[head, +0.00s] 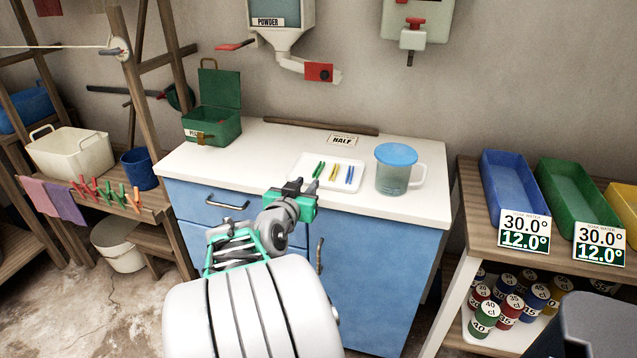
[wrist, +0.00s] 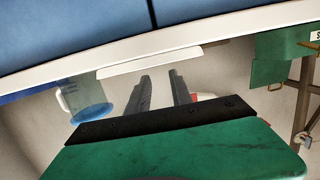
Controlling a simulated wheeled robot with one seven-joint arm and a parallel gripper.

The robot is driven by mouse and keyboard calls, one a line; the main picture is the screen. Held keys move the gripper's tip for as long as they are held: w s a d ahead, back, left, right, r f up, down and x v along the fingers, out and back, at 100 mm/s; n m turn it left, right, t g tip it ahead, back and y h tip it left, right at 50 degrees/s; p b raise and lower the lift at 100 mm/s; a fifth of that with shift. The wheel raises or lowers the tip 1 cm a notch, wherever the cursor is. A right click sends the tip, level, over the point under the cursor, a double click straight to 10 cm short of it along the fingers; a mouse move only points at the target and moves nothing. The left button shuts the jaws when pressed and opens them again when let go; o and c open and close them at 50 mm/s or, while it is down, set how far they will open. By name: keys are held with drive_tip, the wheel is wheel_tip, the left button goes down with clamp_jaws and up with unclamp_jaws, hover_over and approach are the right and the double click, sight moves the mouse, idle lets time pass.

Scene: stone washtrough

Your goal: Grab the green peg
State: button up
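A green peg (head: 318,170) lies on a white tray (head: 301,168) on the counter, left of a yellow peg (head: 335,172) and a blue peg (head: 349,174). My gripper (head: 303,186) is at the counter's front edge, just in front of the tray and apart from the green peg. In the wrist view my gripper (wrist: 159,76) shows two fingers with a gap and nothing between them. There the tray's pale edge (wrist: 150,60) shows beyond the fingertips, and the pegs are not visible.
A measuring jug with a blue lid (head: 396,155) stands right of the tray. An open green box (head: 212,126) is at the counter's left. Red, green and orange clips (head: 107,189) hang on the left bench. The white counter (head: 250,150) between box and tray is clear.

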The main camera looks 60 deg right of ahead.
sight(317, 170)
drive_tip(key=x, duration=1)
drive_tip(key=shift+w, duration=0.1)
drive_tip(key=shift+a, duration=0.1)
clamp_jaws()
